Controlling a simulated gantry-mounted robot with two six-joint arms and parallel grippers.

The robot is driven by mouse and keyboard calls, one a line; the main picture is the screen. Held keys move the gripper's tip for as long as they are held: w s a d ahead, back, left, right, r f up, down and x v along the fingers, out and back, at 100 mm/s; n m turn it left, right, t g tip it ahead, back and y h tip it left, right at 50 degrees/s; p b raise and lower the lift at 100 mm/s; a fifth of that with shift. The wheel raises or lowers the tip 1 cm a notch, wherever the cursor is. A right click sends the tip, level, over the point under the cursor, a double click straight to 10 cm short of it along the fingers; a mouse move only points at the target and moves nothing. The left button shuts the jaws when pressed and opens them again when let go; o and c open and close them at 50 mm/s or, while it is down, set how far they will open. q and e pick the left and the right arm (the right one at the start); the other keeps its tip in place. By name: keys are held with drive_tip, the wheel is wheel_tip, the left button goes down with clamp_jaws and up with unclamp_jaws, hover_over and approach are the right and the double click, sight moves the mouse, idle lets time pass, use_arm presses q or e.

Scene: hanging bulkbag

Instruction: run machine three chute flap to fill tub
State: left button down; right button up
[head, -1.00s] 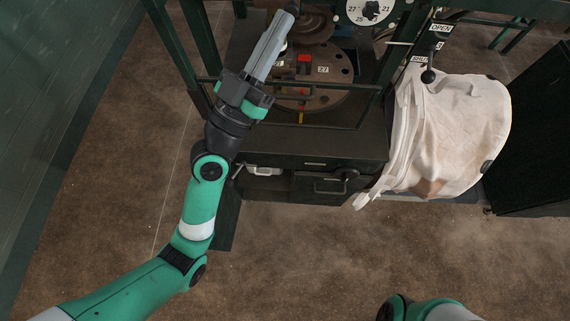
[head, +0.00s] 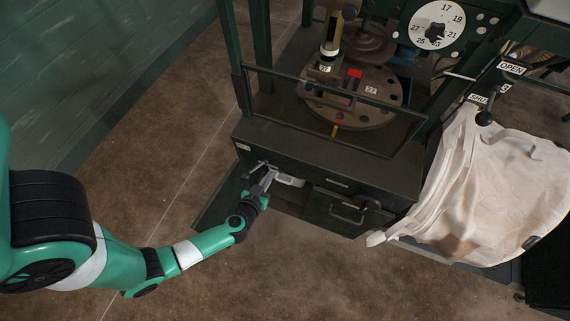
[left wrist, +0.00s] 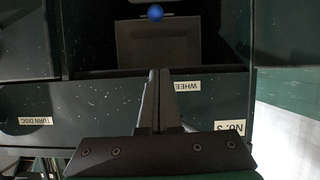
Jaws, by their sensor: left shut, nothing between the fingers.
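The machine (head: 330,165) is dark green, with a round disc marked 27 (head: 352,97) on its table. A lever with a black knob (head: 484,118) stands at the right, by an OPEN label (head: 512,68) and a partly hidden SHUT label. My left gripper (head: 269,176) is shut and empty at the machine's front, by the open lower bay. In the left wrist view its fingers (left wrist: 155,100) are together before a dark front with upside-down labels. A small white item (head: 290,181) sits in the bay; I cannot tell if it is the tub. My right gripper is out of view.
A cream cloth bulk bag (head: 490,195) bulges at the machine's right. A drawer with a handle (head: 347,214) is right of the bay. A numbered dial (head: 436,27) is above. A blue ball (left wrist: 155,13) shows in the left wrist view. The floor in front is clear.

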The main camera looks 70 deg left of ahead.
use_arm(q)
drive_tip(key=w+a+f+b, duration=0.2)
drive_tip(key=b, duration=0.1)
drive_tip(key=w+a+f+b, duration=0.1)
drive_tip(key=w+f+b, duration=0.1)
drive_tip(key=b, duration=0.1)
drive_tip(key=w+a+f+b, duration=0.2)
drive_tip(key=f+b, duration=0.1)
drive_tip(key=shift+w+a+f, duration=0.1)
drive_tip(key=shift+w+a, duration=0.1)
drive_tip(key=shift+a, duration=0.1)
drive_tip(key=shift+s+d+f+b, duration=0.2)
drive_tip(key=shift+f+b, duration=0.2)
drive_tip(key=shift+b, duration=0.3)
